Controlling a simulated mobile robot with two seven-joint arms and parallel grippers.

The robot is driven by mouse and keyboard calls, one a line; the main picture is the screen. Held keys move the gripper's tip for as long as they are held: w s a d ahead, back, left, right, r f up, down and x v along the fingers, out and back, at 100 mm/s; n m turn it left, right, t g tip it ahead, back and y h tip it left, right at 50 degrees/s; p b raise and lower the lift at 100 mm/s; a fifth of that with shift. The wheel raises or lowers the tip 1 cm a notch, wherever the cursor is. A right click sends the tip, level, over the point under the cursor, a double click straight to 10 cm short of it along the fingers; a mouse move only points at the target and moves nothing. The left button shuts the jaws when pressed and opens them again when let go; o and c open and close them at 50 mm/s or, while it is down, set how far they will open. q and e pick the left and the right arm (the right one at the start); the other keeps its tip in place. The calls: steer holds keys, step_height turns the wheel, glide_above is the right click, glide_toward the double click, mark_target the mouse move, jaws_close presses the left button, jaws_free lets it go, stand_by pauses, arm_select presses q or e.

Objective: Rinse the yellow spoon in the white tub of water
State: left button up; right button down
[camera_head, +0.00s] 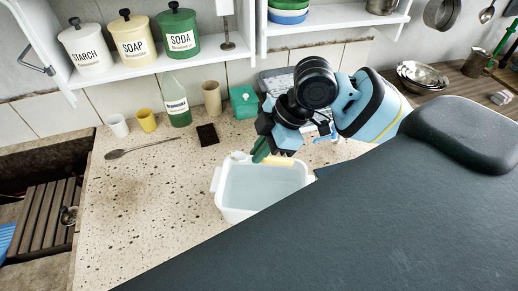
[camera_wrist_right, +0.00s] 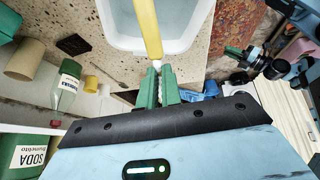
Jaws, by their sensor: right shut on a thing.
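The white tub (camera_head: 262,207) stands on the speckled counter, holding pale water. My right gripper (camera_head: 262,153) is at the tub's far side, its green fingers shut on the yellow spoon (camera_head: 278,160). In the right wrist view, the yellow spoon (camera_wrist_right: 148,28) extends from between the fingertips (camera_wrist_right: 157,72) over the white tub (camera_wrist_right: 187,35). I cannot tell whether it touches the water; its far end is out of frame. My left gripper (camera_wrist_right: 238,57) seems to show at the right of the wrist view, but its jaw opening is unclear.
A metal spoon (camera_head: 140,149) lies at left. The counter's front left is clear. A shelf (camera_head: 150,65) with canisters hangs above.

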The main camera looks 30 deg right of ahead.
mark_target(264, 163)
steer(key=shift+d+f, duration=0.1)
